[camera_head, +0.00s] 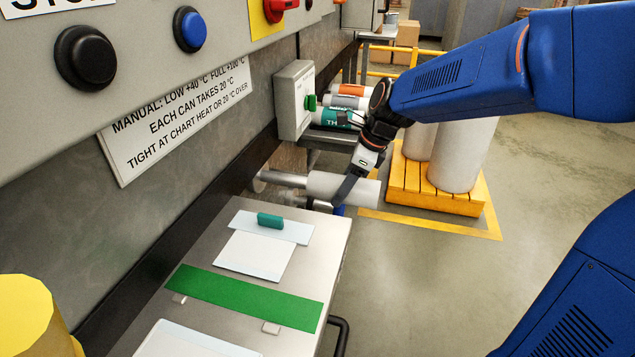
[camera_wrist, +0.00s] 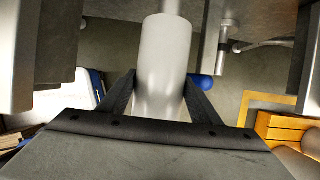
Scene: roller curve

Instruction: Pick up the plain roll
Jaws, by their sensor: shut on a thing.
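The plain roll (camera_head: 325,184) is a smooth white cylinder lying level beside the machine, in line with a metal bar (camera_head: 283,178) at its left end. I cannot tell whether the bar goes inside it. My gripper (camera_head: 347,188) reaches down from the upper right and is shut on the roll. In the wrist view the white roll (camera_wrist: 166,55) runs up the middle between the two dark fingers (camera_wrist: 159,95), which press on its sides. Its near end is partly hidden by the gripper body.
A rack to the machine's far side holds several banded rolls (camera_head: 345,103). A yellow pallet (camera_head: 440,197) with big white rolls stands behind. A metal table (camera_head: 210,325) with a green strip (camera_head: 245,298) lies in front. Open floor (camera_head: 450,290) is at right.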

